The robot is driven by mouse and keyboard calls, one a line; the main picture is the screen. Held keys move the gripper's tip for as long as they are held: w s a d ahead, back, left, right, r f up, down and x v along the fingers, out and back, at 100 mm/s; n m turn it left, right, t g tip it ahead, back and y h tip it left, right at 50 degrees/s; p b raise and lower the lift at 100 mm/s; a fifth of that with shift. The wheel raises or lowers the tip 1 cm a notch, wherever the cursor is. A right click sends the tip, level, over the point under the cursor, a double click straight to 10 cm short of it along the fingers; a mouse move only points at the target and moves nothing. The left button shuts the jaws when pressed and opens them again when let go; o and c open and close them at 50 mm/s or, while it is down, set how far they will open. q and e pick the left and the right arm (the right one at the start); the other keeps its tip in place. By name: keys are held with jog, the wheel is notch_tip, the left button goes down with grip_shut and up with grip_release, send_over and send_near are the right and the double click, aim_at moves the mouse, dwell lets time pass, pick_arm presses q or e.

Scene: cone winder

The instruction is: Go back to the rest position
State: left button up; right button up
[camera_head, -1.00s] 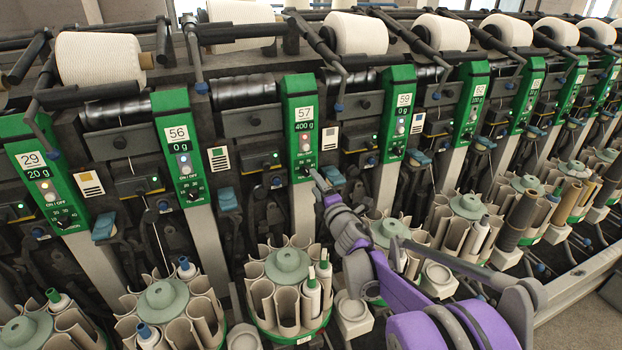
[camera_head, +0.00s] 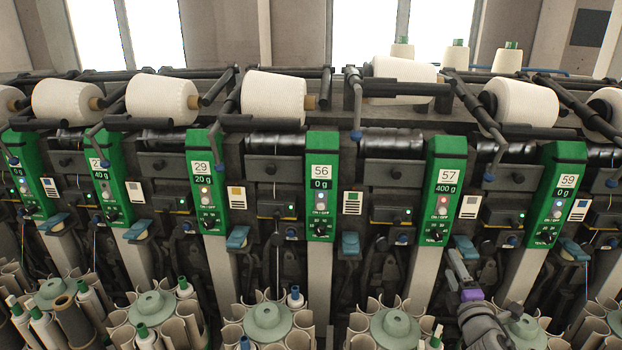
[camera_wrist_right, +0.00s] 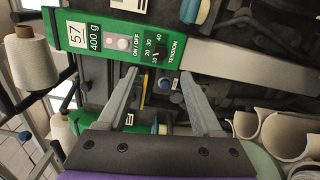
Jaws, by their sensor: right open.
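My right gripper (camera_head: 456,262) is at the lower right of the head view, just below the green panel of unit 57 (camera_head: 443,192). In the right wrist view the two grey fingers of this gripper (camera_wrist_right: 161,76) are spread apart, with nothing held between them. The panel of unit 57 (camera_wrist_right: 78,36) lies across the top there, reading 400 g, with its tension knob beyond the fingertips. I cannot tell the exact gap between the fingertips and the panel. My left gripper is not in view.
White yarn cones (camera_head: 273,96) line the top of the machine behind dark cradle arms. Below the panels stand round magazines (camera_head: 268,316) with beige pockets, some holding tubes. A magazine's pockets (camera_wrist_right: 268,140) also show close by the gripper at the right in the wrist view.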

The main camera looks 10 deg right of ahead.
jog(key=s+a+f+m+g+y+p, duration=0.2)
jog(key=s+a+f+m+g, duration=0.1)
jog(key=s+a, duration=0.4)
jog(key=s+a+f+m+g+y+p, duration=0.1)
jog(key=s+a+m+g, duration=0.4)
jog(key=a, duration=0.6)
jog(key=s+a+f+m+g+y+p, duration=0.2)
jog(key=s+a+f+m, duration=0.4)
jog(key=s+a, duration=0.4)
jog(key=shift+s+m+g+y+p, duration=0.3)
jog(key=shift+s+m+g+p, duration=0.25)
jog(key=shift+m+g+p, duration=0.25)
jog(key=shift+f, duration=0.1)
